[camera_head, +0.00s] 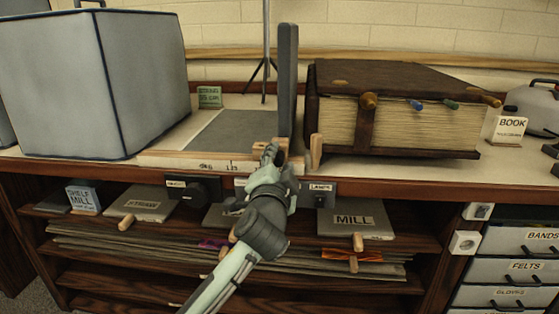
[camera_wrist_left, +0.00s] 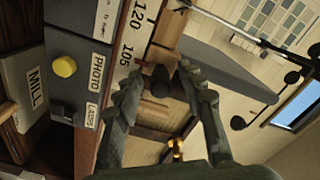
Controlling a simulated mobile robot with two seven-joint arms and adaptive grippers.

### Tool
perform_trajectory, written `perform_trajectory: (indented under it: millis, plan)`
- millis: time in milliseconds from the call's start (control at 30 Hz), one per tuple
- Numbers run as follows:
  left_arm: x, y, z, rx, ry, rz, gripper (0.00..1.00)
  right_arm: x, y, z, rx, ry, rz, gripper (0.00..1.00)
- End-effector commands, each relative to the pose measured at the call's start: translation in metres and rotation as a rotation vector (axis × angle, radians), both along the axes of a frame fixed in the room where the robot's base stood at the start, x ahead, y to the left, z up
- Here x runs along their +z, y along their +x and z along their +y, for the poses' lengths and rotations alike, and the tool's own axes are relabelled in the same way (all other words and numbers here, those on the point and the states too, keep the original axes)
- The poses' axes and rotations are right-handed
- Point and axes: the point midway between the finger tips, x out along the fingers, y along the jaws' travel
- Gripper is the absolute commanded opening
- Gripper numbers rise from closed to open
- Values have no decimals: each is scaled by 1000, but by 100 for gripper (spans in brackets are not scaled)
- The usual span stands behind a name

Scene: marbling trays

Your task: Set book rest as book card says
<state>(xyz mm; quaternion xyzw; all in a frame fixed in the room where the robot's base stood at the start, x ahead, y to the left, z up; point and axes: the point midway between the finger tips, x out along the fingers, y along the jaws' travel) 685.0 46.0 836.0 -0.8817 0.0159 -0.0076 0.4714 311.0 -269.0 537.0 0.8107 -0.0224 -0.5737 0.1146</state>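The book rest has a pale base (camera_head: 190,159) with a numbered scale along its front edge and an upright grey board (camera_head: 288,75). The wrist view shows 120 and 105 on the scale (camera_wrist_left: 134,40) and the grey board (camera_wrist_left: 225,70) slanting across. A thick brown book (camera_head: 400,108) lies right of the board. My left gripper (camera_head: 270,154) is at the rest's front edge, below the board. Its fingers (camera_wrist_left: 162,76) are apart, with a dark knob (camera_wrist_left: 160,82) between the tips; contact is unclear.
A large grey box (camera_head: 95,85) stands left of the rest. A wooden peg (camera_head: 316,151) stands close right of my gripper. Colored pegs stick out from the book's front. Below the edge are switch boxes (camera_head: 193,189) and a shelf with labelled boards (camera_head: 355,220).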

Motion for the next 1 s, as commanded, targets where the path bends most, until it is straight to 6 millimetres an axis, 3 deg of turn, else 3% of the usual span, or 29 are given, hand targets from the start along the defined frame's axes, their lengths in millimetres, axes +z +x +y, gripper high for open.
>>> perform_trajectory:
  millis: [333, 800, 1000]
  plan:
    - [0, -9, 1, 0, 0, 0, 39, 0, 0, 0, 1, 1, 0, 40]
    - [0, -100, 4, 0, -2, 0, 39, 0, 0, 0, 0, 1, 0, 40]
    - [0, -118, 4, 1, 0, 1, 39, 0, 0, 0, 0, 1, 0, 40]
